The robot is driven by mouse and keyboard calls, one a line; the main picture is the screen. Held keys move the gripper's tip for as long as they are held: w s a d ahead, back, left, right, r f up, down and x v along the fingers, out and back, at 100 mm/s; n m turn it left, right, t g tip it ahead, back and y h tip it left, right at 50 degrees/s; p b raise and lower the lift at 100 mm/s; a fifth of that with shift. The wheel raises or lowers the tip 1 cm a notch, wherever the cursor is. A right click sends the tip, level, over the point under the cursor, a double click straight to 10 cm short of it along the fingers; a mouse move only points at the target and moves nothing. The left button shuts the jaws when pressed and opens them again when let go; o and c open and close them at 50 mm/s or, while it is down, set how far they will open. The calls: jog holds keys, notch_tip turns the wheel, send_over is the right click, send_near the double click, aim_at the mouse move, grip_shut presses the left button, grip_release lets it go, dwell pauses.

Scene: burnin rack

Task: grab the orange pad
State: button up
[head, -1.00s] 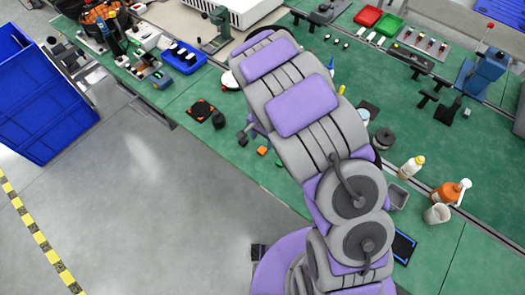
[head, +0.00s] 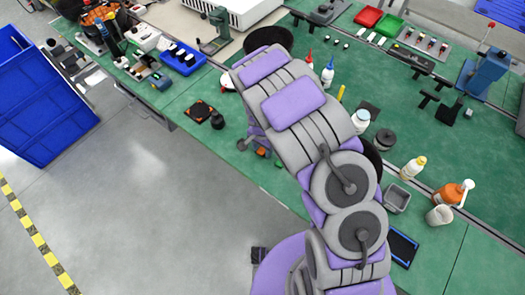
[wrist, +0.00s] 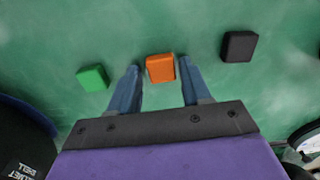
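The orange pad (wrist: 160,68) is a small block on the green bench top. In the wrist view it lies between the tips of my gripper (wrist: 159,76), whose two blue fingers are spread wide, with a gap on each side of the pad. The fingers hold nothing. I cannot tell how far the fingertips are above the bench. In the head view the orange pad (head: 263,152) shows only in part beside my arm, which hides most of the gripper.
A green block (wrist: 92,78) lies left of the pad and a black block (wrist: 239,46) lies right of it, both apart from the fingers. In the head view a black mat with an orange ring (head: 200,111) and a dark knob (head: 217,121) lie to the left on the bench.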

jog(key=shift+a, duration=0.4)
jog(key=c, duration=0.6)
jog(key=shift+d, duration=0.15)
jog(key=shift+c, duration=1)
jog(key=shift+d, duration=0.15)
jog(key=shift+r, duration=0.1)
